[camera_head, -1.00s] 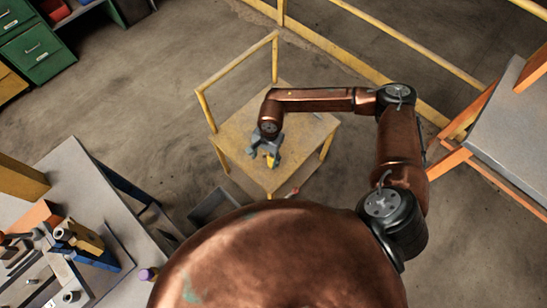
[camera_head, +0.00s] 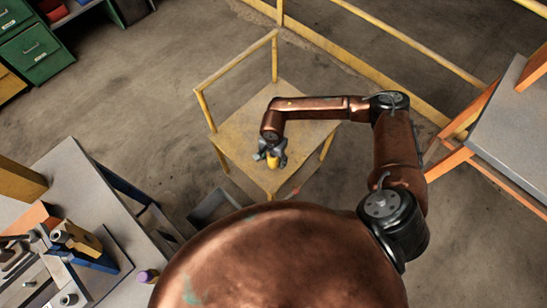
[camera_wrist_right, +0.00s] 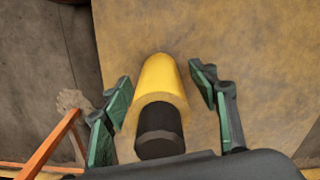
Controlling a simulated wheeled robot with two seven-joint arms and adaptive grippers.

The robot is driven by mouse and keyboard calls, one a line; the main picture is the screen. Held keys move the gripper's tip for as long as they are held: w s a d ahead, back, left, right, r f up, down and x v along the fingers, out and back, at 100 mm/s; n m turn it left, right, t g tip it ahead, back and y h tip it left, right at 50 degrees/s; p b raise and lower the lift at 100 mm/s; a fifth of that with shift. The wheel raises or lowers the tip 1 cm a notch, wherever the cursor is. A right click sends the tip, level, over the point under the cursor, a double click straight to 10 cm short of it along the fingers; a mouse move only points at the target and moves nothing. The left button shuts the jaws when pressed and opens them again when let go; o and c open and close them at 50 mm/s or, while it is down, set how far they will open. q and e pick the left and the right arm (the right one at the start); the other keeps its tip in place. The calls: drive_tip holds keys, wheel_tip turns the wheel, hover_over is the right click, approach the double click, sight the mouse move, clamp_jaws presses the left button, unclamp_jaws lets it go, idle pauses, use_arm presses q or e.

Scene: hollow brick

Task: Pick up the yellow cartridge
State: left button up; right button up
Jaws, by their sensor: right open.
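The yellow cartridge (camera_wrist_right: 158,85) has a yellow body and a black end, and stands on the wooden top of a small yellow-framed stand. In the right wrist view it lies between the two green-padded fingers of my right gripper (camera_wrist_right: 165,105), with a gap on each side. The gripper is open around it. In the head view my right gripper (camera_head: 270,152) is over the stand's near-left part, and a bit of the yellow cartridge (camera_head: 273,162) shows between the fingers. My left gripper is out of view.
The stand (camera_head: 295,125) has a yellow rail on its far-left side. A grey workbench (camera_head: 85,175) with tools is at left. An orange-legged grey table (camera_head: 510,120) is at right. A yellow railing (camera_head: 340,60) runs behind. Bare floor lies between.

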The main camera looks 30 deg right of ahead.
drive_tip(key=shift+c, duration=0.2)
drive_tip(key=c, duration=1.4)
clamp_jaws()
drive_tip(key=shift+r, duration=0.15)
